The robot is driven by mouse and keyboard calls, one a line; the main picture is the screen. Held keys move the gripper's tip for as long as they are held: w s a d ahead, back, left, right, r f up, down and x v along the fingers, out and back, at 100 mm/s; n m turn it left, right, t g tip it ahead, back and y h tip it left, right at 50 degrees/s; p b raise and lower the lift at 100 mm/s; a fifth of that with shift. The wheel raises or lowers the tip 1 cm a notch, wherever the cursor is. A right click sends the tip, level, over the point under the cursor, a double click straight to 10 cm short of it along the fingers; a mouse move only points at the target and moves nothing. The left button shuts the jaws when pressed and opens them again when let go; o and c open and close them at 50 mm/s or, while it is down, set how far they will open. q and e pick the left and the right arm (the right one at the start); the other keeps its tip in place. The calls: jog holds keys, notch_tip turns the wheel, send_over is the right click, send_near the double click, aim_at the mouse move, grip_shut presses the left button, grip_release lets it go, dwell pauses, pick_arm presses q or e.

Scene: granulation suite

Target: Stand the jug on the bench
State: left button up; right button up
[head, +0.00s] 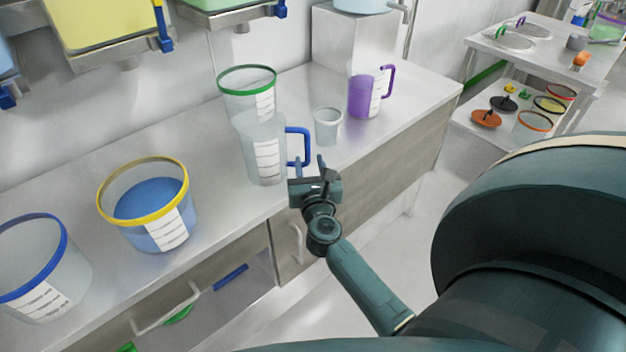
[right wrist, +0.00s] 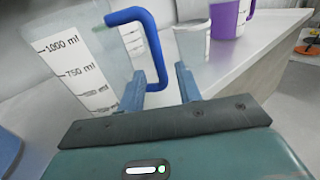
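A clear jug (head: 262,150) with a blue handle and a white volume label is upright at the bench (head: 222,228), near its front edge. Whether its base touches the bench is hard to tell. My right gripper (head: 309,166) is at its handle side. In the right wrist view, the blue handle (right wrist: 150,40) reaches down between the parted fingers (right wrist: 160,80), closer to the left finger, with a gap to the right one. The jug's body (right wrist: 85,65) fills the left of that view. A purple jug (head: 362,96) stands farther back. My left gripper is out of view.
A green-rimmed container (head: 247,90) stands close behind the jug, and a small clear beaker (head: 328,127) to its right. A yellow-rimmed bucket of blue contents (head: 150,200) and a blue-rimmed bucket (head: 40,275) stand to the left. Bare bench lies between bucket and jug.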

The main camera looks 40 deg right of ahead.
jog(key=s+a+f+n+t+y, duration=0.1)
jog(key=s+a+n+y, duration=0.6)
jog(key=n, duration=0.6)
jog(key=s+a+n+t+y, duration=0.1)
jog(key=s+a+n+y, duration=0.25)
jog(key=a+n, duration=0.8)
pick_arm(q)
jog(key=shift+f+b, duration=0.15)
jog(key=shift+b, duration=0.2)
pick_arm(e)
jog(key=s+a+f+n+g+y, duration=0.2)
jog(key=s+f+n+g, duration=0.4)
jog(key=n, duration=1.4)
jog(key=s+a+f, duration=0.1)
jog(key=s+f, duration=0.1)
jog(key=s, duration=0.1)
jog(key=shift+a+f+g, duration=0.25)
jog(key=shift+a+g, duration=0.05)
jog(key=shift+s+n+y, duration=0.1)
jog(key=shift+n+y, duration=0.15)
